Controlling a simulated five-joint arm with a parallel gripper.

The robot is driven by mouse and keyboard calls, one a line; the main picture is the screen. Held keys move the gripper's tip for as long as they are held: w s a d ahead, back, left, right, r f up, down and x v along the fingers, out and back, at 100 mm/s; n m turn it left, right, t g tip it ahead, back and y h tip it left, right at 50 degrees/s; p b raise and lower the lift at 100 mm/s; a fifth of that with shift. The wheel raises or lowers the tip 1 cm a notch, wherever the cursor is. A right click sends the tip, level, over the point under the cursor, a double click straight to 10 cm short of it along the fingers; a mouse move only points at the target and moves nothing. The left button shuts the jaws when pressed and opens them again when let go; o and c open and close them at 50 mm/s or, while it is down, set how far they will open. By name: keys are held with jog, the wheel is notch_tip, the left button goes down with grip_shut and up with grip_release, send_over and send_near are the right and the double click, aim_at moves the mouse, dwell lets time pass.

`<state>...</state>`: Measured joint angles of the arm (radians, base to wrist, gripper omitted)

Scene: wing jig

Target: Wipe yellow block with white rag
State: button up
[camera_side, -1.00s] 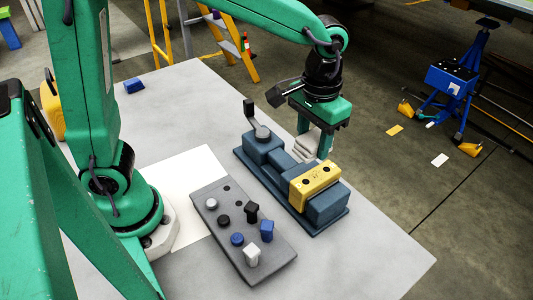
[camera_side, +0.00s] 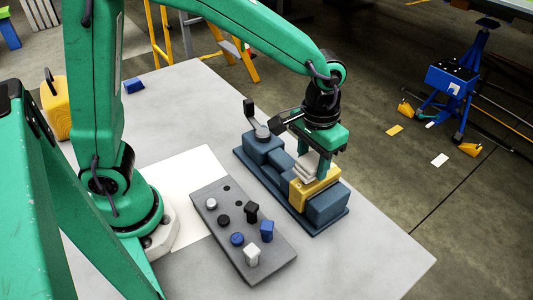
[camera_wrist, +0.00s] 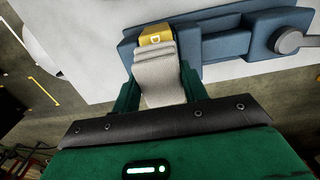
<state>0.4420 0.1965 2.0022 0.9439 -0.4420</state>
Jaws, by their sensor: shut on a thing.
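The yellow block (camera_side: 299,197) sits in the dark blue jig (camera_side: 325,208) on the grey table. My gripper (camera_side: 313,168) is over the block and shut on the folded white rag (camera_side: 304,171). The rag is at the top of the block and hides part of it; it seems to touch the block's upper face. In the wrist view the rag (camera_wrist: 158,80) hangs between the green fingers and covers most of the yellow block (camera_wrist: 156,36). Only one end of the block shows there.
A grey board (camera_side: 243,231) with several pegs and knobs lies left of the jig. A lever (camera_side: 250,113) stands up at the jig's far end. A white sheet (camera_side: 190,180) lies near my base. A small blue block (camera_side: 134,86) lies at the table's far left.

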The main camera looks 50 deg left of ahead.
jog(key=shift+f, duration=0.85)
jog(key=shift+w+f, duration=0.5)
jog(key=shift+w, duration=0.05)
jog(key=shift+c, duration=0.4)
jog(key=shift+w+a, duration=0.15)
jog(key=shift+w, duration=1.25)
jog(key=shift+s, duration=2)
jog(key=shift+r, duration=4.05)
jog(key=shift+f, duration=0.2)
